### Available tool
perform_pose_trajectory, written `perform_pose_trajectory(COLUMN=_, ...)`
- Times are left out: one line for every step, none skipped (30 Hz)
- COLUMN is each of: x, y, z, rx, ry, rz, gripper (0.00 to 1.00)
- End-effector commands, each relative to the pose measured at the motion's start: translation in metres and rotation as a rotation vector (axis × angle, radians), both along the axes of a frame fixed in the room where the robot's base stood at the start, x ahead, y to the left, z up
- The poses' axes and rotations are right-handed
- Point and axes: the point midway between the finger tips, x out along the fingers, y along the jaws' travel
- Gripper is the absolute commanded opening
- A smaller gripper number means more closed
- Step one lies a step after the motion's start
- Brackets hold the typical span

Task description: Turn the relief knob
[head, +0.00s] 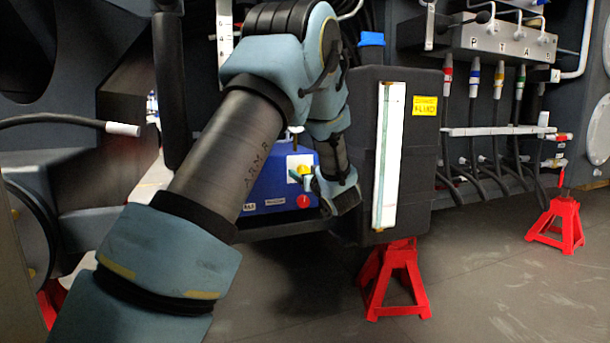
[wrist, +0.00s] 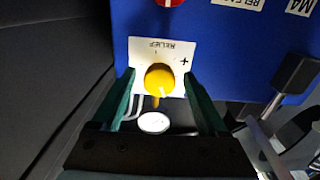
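The yellow relief knob (wrist: 159,78) sits on a white plate (wrist: 142,52) marked RELIEF, with a plus sign, on a blue box (wrist: 215,45). In the wrist view the lettering is upside down. My gripper (wrist: 158,80) is open, with one green finger on each side of the knob. Gaps show between the fingers and the knob; I cannot tell how deep the tips reach. In the head view my gripper (head: 311,183) is at the front of the blue box (head: 268,192), partly hiding the plate and knob.
A red button (head: 303,201) is low on the blue box; a red part also shows in the wrist view (wrist: 172,2). A dark lever-like block (wrist: 297,73) stands right of my gripper. A dark tank (head: 420,160) with a white gauge strip (head: 388,155) stands right of my arm.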

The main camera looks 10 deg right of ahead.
Motion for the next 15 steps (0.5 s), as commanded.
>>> perform_pose_trajectory(x=-0.0002, y=-0.0001, z=-0.0001, rx=0.0, ry=0.0, rz=0.0, gripper=0.72)
perform_pose_trajectory(x=-0.0002, y=-0.0001, z=-0.0001, rx=0.0, ry=0.0, rz=0.0, gripper=0.69)
perform_pose_trajectory(x=-0.0002, y=-0.0001, z=-0.0002, rx=0.0, ry=0.0, rz=0.0, gripper=0.64)
perform_pose_trajectory(x=-0.0003, y=-0.0001, z=-0.0002, rx=0.0, ry=0.0, rz=0.0, gripper=0.61)
perform_pose_trajectory(x=-0.0003, y=-0.0001, z=-0.0002, rx=0.0, ry=0.0, rz=0.0, gripper=0.57)
perform_pose_trajectory(x=-0.0004, y=-0.0002, z=-0.0002, rx=0.0, ry=0.0, rz=0.0, gripper=0.53)
perform_pose_trajectory(x=-0.0004, y=-0.0002, z=-0.0002, rx=0.0, ry=0.0, rz=0.0, gripper=0.49)
perform_pose_trajectory(x=-0.0004, y=-0.0002, z=-0.0003, rx=0.0, ry=0.0, rz=0.0, gripper=0.46)
perform_pose_trajectory(x=-0.0004, y=-0.0002, z=-0.0003, rx=0.0, ry=0.0, rz=0.0, gripper=0.42)
perform_pose_trajectory(x=-0.0004, y=-0.0002, z=-0.0003, rx=0.0, ry=0.0, rz=0.0, gripper=0.38)
perform_pose_trajectory(x=-0.0004, y=-0.0002, z=-0.0003, rx=0.0, ry=0.0, rz=0.0, gripper=0.35)
perform_pose_trajectory(x=-0.0004, y=-0.0002, z=-0.0003, rx=0.0, ry=0.0, rz=0.0, gripper=0.3)
perform_pose_trajectory(x=-0.0005, y=-0.0002, z=-0.0003, rx=0.0, ry=0.0, rz=0.0, gripper=0.27)
perform_pose_trajectory(x=-0.0005, y=-0.0002, z=-0.0003, rx=0.0, ry=0.0, rz=0.0, gripper=0.24)
perform_pose_trajectory(x=-0.0005, y=-0.0001, z=-0.0004, rx=0.0, ry=0.0, rz=0.0, gripper=0.19)
